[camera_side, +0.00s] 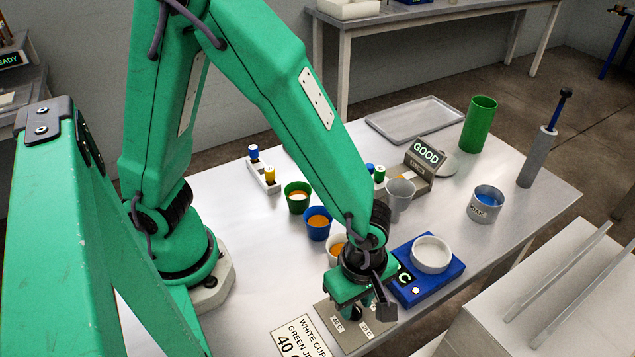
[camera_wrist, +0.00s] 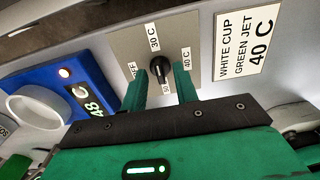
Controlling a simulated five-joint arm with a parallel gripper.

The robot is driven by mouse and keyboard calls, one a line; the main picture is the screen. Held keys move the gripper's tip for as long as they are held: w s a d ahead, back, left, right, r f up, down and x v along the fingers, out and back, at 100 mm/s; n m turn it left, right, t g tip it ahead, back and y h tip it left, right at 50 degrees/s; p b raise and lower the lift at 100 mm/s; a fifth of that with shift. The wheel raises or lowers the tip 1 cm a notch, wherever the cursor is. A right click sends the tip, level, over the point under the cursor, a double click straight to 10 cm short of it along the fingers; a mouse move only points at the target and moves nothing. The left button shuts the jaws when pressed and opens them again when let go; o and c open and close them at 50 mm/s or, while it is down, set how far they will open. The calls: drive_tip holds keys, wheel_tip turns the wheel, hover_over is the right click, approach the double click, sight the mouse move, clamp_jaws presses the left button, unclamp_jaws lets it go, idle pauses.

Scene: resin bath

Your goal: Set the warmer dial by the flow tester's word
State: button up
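The dial (camera_wrist: 160,67) is a black knob on a grey panel (camera_wrist: 201,26) with labels including 30 C and 40 C. Its pointer direction is unclear. My gripper (camera_wrist: 162,84) is open, with one green finger on each side of the knob; contact cannot be told. In the side view my gripper (camera_side: 352,298) hangs over the panel (camera_side: 352,345) and hides the knob. The blue warmer (camera_side: 448,272) carries a white dish (camera_side: 432,252); its display (camera_wrist: 78,92) appears to read 48 C in the wrist view. The flow tester (camera_side: 425,155) shows GOOD.
A card (camera_wrist: 250,40) reads WHITE CUP GREEN JET 40 C. Green (camera_side: 297,204), blue (camera_side: 316,232) and white (camera_side: 333,254) cups with orange contents stand near my arm. A grey cup (camera_side: 400,202) is by the tester. A tray (camera_side: 415,119) and green cylinder (camera_side: 479,125) stand farther back.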

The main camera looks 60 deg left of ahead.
sight(356, 306)
drive_tip(key=shift+r, duration=3.7)
drive_tip(key=shift+w+a+r, duration=0.2)
drive_tip(key=shift+a+r, duration=0.1)
drive_tip(key=a+r+m+t, duration=0.2)
drive_tip(key=a+r+m, duration=0.5)
drive_tip(key=a+m, duration=0.2)
drive_tip(key=s+a+r+m+t, duration=0.1)
drive_tip(key=a+r+m+t, duration=0.2)
drive_tip(key=a+r+m, duration=0.5)
drive_tip(key=shift+s+a+m+t, duration=0.3)
drive_tip(key=shift+a+m, duration=0.2)
drive_tip(key=shift+a, duration=1.7)
